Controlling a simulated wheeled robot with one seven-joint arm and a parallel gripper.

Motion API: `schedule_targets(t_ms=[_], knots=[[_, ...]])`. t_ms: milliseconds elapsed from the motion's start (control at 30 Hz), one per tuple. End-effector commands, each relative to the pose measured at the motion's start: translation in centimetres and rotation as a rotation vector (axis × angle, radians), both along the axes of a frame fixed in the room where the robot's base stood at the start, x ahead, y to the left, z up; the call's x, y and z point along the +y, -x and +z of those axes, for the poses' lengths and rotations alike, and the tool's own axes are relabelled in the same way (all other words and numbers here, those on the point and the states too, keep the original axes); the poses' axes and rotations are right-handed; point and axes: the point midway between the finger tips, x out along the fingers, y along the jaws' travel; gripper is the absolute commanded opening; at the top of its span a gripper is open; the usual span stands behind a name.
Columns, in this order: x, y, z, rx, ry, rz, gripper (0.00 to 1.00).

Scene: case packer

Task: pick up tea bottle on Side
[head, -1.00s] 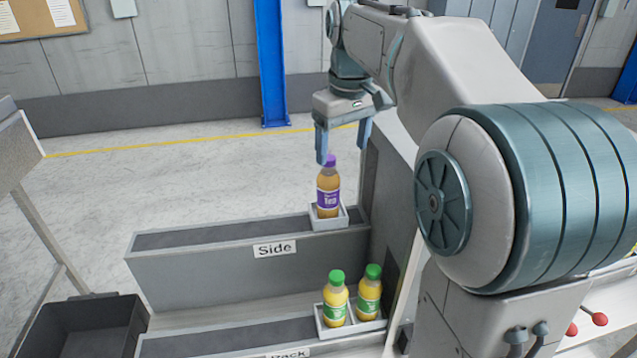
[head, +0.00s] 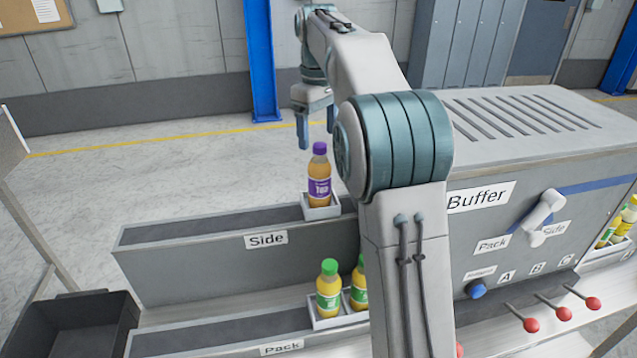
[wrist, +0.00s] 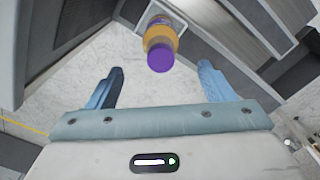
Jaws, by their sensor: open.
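The tea bottle (head: 319,178) has a purple cap, a purple label and an amber body. It stands upright in a small light tray (head: 321,209) at the right end of the Side lane (head: 215,242). In the wrist view the tea bottle (wrist: 160,46) shows from above, ahead of the fingertips and between their lines. My gripper (head: 316,140) is open and empty, its fingers pointing down, behind and around the height of the bottle's cap. The wrist view shows both blue fingers of my gripper (wrist: 160,72) spread apart, with no visible contact with the bottle.
The Pack lane (head: 210,338) in front holds green-capped bottles (head: 329,288) in a tray, partly hidden by my arm. A Buffer machine (head: 520,150) with red-knobbed levers stands at right. A dark bin (head: 80,325) is at lower left. Open floor lies behind the Side lane.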

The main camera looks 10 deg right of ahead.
Motion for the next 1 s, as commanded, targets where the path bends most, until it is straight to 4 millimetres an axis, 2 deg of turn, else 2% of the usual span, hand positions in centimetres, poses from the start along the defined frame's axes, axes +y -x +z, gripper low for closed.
schedule_targets(t_ms=[100,367,700,1000], knots=[[0.0,0.0,-1.8,0.003,0.0,0.0,0.75],[0.0,0.1,-3.3,0.001,0.0,0.0,0.75],[-0.2,0.5,-7.3,0.001,0.0,-0.001,0.75],[-0.2,0.5,-8.0,-0.001,0.0,-0.001,0.75]])
